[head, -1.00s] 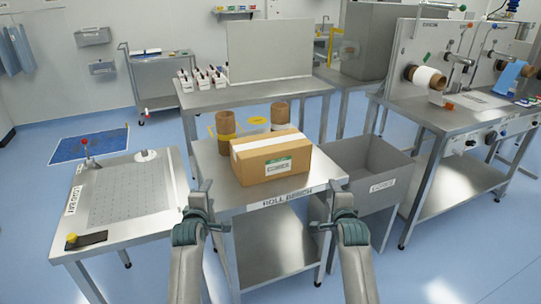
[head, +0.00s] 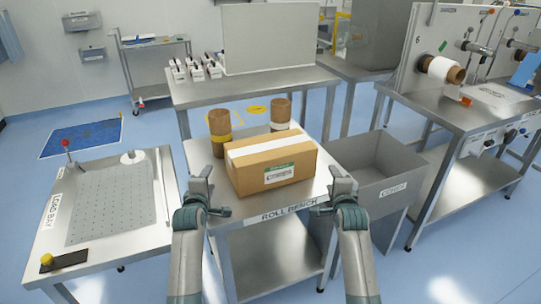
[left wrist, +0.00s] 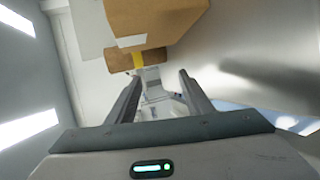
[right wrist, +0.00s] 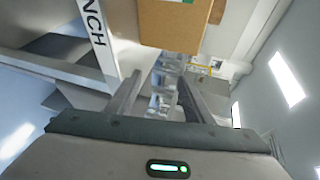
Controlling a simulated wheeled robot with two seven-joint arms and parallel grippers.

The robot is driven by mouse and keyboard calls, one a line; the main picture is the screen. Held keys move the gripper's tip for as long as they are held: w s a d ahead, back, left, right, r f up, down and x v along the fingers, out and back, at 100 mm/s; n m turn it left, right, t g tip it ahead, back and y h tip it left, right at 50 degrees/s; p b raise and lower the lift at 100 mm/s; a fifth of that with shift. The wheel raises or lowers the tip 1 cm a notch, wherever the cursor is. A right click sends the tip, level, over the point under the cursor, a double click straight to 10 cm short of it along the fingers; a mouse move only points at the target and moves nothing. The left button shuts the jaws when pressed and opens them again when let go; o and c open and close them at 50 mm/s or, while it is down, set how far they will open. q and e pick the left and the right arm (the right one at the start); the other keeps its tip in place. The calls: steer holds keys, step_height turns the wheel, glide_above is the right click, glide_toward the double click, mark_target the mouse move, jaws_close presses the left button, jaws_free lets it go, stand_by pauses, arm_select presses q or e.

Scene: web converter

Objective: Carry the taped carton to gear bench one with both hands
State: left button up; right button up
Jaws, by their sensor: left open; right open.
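The taped carton (head: 272,163) is a brown box with a white tape strip and a label on its front. It rests on the roll bench (head: 290,215), at the front of the top. My left gripper (head: 211,197) is open and empty in front of the carton's left side. My right gripper (head: 325,197) is open and empty in front of its right side. Neither touches it. The carton also shows in the left wrist view (left wrist: 150,22) and the right wrist view (right wrist: 172,22). No sign reading gear bench one is legible.
Two brown rolls, one with a yellow band (head: 219,130) and one with a white band (head: 281,112), stand behind the carton. A grey bin (head: 385,195) stands right of the bench. The load bay table (head: 140,232) is at left. A machine bench (head: 440,110) is at right.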

arm_select(q)
steer(key=shift+w, duration=0.15)
steer(key=shift+s+r, duration=0.25)
steer(key=shift+w+f, duration=0.15)
steer(key=shift+w, duration=0.65)
steer(key=shift+x, duration=6.25)
arm_select(e)
steer(key=shift+r+x, duration=0.1)
steer(key=shift+x, duration=3.35)
steer(key=shift+r+x, duration=0.15)
steer(key=shift+x, duration=3.3)
arm_select(q)
steer(key=shift+d+f, duration=0.1)
steer(key=shift+d, duration=0.4)
arm_select(e)
steer(key=shift+w+a, duration=0.15)
steer(key=shift+a, duration=0.4)
arm_select(q)
steer(key=shift+d, duration=0.25)
arm_select(e)
steer(key=shift+a, duration=0.2)
arm_select(q)
steer(key=shift+d, duration=0.6)
arm_select(e)
steer(key=shift+a, duration=0.55)
